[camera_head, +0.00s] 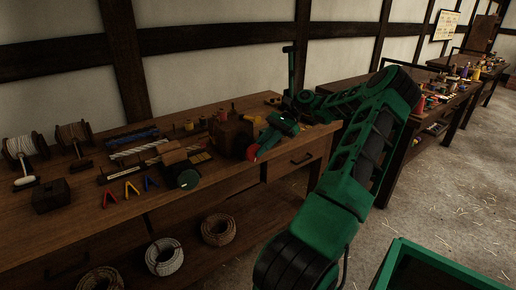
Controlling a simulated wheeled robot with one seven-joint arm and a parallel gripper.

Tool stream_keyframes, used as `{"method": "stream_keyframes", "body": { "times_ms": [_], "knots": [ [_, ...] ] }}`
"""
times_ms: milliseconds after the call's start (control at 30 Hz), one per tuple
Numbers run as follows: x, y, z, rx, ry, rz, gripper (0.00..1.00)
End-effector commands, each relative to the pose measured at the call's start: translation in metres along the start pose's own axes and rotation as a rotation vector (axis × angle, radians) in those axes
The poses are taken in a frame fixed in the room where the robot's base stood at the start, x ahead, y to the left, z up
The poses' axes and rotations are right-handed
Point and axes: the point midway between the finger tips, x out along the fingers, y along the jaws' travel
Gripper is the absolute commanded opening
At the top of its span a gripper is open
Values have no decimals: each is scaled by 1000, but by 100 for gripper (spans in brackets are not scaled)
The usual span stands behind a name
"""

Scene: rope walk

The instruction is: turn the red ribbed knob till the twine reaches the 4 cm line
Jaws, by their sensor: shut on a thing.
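The red ribbed knob (253,152) shows as a small red round at the front of a dark wooden box (234,136) on the workbench, toward its right end. My gripper (260,144) reaches it from the right and is shut on it; the fingers are small and dark here. The knob's ribs cannot be made out. The twine and the 4 cm line cannot be told at this size.
A wooden block with a dark round wheel (188,179) stands left of the box. Red (109,198), yellow and blue V-shaped pieces lie near the bench (80,222) front. Large spools (73,135) stand at left. Rope coils (165,257) lie below.

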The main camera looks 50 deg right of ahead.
Motion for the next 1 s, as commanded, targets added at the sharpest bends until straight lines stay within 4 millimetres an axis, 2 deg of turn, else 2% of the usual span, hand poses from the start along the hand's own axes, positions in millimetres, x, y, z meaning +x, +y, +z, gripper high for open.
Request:
{"method": "stream_keyframes", "body": {
  "times_ms": [733,767,800,1000],
  "knots": [
    [2,1,-3,6,-52,6,0],
    [2,1,-3,5,-52,6,26],
    [2,1,-3,5,-52,5,35],
    [1,1,-2,3,-51,3,38]
  ]
}}
